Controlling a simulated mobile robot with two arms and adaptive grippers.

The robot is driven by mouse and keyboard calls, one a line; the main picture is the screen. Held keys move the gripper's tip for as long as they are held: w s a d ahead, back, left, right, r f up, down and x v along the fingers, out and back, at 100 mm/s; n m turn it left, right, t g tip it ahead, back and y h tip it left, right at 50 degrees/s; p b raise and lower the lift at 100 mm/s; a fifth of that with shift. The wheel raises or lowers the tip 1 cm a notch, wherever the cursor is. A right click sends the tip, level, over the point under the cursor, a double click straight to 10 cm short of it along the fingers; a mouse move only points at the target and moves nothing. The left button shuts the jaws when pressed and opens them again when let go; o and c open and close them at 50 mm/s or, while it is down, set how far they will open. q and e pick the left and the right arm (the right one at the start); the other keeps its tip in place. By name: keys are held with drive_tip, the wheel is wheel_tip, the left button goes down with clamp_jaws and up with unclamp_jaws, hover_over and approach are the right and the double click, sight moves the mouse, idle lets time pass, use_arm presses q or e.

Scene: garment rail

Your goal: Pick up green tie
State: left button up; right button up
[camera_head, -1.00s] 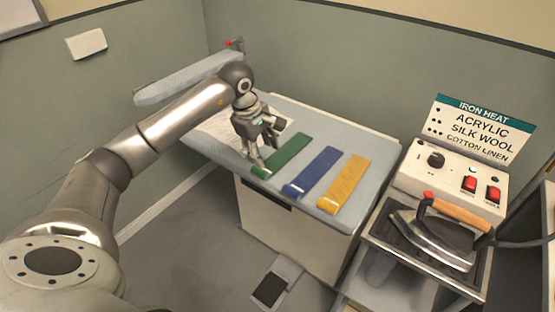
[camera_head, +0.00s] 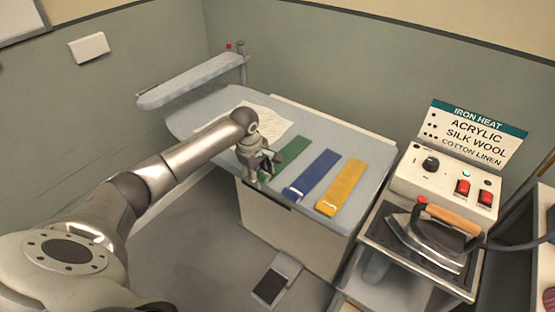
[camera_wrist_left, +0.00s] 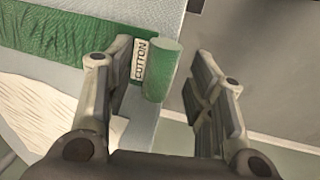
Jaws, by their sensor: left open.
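The green tie (camera_head: 291,149) lies flat on the ironing table, leftmost of three folded ties. In the left wrist view the green tie (camera_wrist_left: 60,30) runs in from the left, with a white label reading COTTON and a rolled green end between my fingers' sides. My left gripper (camera_head: 262,176) is at the tie's near end, at the table's front edge. In the left wrist view my left gripper (camera_wrist_left: 165,95) is open, its left finger beside the label and its right finger apart over the floor. The gripper hides part of the tie's near end. My right gripper is not seen.
A blue tie (camera_head: 316,173) and a yellow tie (camera_head: 345,186) lie to the right on the ironing table (camera_head: 376,150). A white sheet (camera_head: 268,122) lies behind. An iron (camera_head: 432,235) stands on the station at right, below a heat sign (camera_head: 472,135).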

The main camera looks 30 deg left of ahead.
use_arm(q)
drive_tip(key=shift+f, duration=0.1)
drive_tip(key=shift+c, duration=0.2)
clamp_jaws()
